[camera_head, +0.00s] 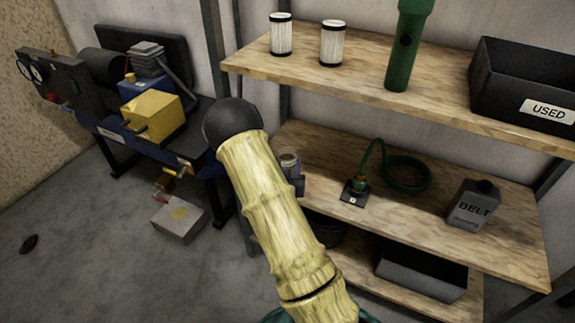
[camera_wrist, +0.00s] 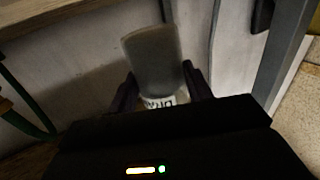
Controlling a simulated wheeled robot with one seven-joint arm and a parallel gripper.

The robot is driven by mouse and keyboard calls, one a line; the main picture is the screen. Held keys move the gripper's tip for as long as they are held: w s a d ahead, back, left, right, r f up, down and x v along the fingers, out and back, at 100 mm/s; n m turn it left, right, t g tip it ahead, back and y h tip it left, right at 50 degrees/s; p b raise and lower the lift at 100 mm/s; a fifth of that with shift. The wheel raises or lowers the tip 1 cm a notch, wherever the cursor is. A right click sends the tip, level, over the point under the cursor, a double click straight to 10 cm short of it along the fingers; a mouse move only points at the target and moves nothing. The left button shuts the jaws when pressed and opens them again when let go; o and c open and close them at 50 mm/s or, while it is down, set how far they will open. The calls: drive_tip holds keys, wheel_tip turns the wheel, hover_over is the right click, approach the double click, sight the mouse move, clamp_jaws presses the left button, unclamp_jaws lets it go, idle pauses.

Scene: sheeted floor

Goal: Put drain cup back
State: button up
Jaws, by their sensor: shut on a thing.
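In the wrist view my gripper (camera_wrist: 158,92) is shut on the drain cup (camera_wrist: 153,62), a grey, cloudy cup with a white lettered band between the fingers. The lettering looks upside down there and is partly hidden by the gripper body. In the head view the small greyish cup (camera_head: 289,161) shows just right of my yellow arm, by the left end of the middle shelf (camera_head: 420,205). A dark part of my gripper (camera_head: 298,185) shows below it; the rest is behind my arm. I cannot tell whether the cup touches the shelf.
A green hose (camera_head: 425,178) on a dark base and a grey BELT bottle (camera_head: 472,205) stand on the middle shelf. The upper shelf (camera_head: 360,75) holds two white filters, a green torch and a black USED bin (camera_head: 525,80).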

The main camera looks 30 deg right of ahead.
drive_tip(key=w, duration=0.1)
drive_tip(key=w+d+f, duration=0.2)
drive_tip(key=shift+w, duration=0.1)
drive_tip(key=shift+w+b, duration=0.1)
drive_tip(key=shift+b, duration=0.2)
drive_tip(key=shift+w+d+f, duration=0.15)
drive_tip(key=shift+w+f, duration=0.05)
drive_tip(key=shift+w, duration=0.05)
drive_tip(key=shift+w+d+f+b, duration=0.3)
drive_tip(key=shift+w+f, duration=0.15)
drive_tip(key=shift+w, duration=0.1)
drive_tip(key=shift+w+d+f+b, duration=0.25)
drive_tip(key=shift+w+f, duration=0.2)
drive_tip(key=shift+w, duration=0.05)
drive_tip(key=shift+f, duration=0.2)
drive_tip(key=o, duration=1.1)
drive_tip(key=shift+r, duration=0.15)
